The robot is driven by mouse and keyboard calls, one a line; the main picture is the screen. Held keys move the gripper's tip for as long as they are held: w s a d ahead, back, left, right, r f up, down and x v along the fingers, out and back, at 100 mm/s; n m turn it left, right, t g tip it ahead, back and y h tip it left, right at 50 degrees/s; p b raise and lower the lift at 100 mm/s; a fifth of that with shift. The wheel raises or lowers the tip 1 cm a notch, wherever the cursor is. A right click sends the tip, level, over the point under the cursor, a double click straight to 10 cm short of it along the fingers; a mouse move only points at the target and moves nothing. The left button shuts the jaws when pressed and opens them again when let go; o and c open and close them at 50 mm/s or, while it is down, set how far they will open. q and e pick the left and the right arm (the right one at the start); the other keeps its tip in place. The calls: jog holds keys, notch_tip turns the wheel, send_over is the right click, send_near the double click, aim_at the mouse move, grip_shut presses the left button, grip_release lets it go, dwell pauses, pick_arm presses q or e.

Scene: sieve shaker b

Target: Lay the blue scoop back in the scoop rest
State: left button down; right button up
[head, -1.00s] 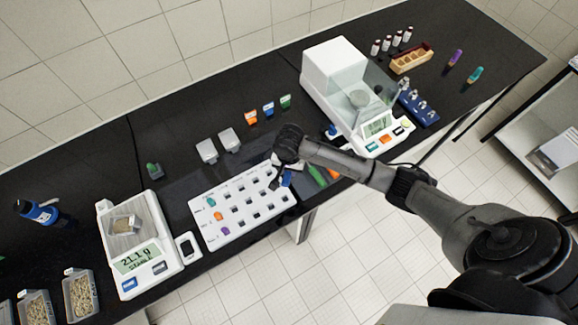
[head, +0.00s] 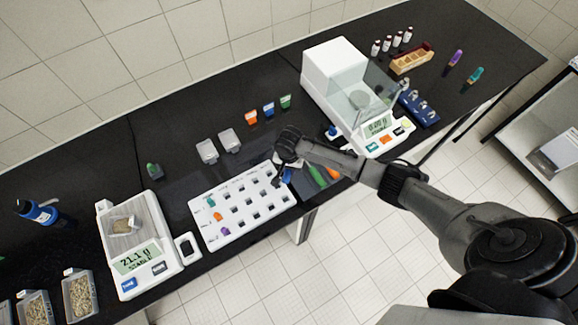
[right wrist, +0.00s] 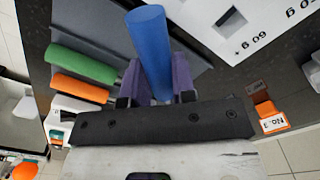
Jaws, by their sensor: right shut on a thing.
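The blue scoop shows in the right wrist view as a blue round handle (right wrist: 150,50) between the two purple fingers of my right gripper (right wrist: 154,82). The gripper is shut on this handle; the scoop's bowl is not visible. In the head view the right gripper (head: 284,165) is over the left end of the scoop rest (head: 303,186), beside the white board. The dark grey rest (right wrist: 95,15) also shows in the wrist view, with a green handle (right wrist: 80,63) and an orange handle (right wrist: 78,87) lying in it. Whether the blue scoop touches the rest is unclear. My left gripper is out of view.
A white board with square holes (head: 240,222) lies left of the rest. A glass-sided balance (head: 335,75) stands to the right behind it. Orange, blue and green markers (head: 269,109) stand behind. The bench's front edge is close to the rest.

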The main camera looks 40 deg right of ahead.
jog(key=shift+f, duration=0.1)
jog(key=shift+f, duration=0.5)
jog(key=o, duration=0.9)
jog(key=shift+c, duration=0.2)
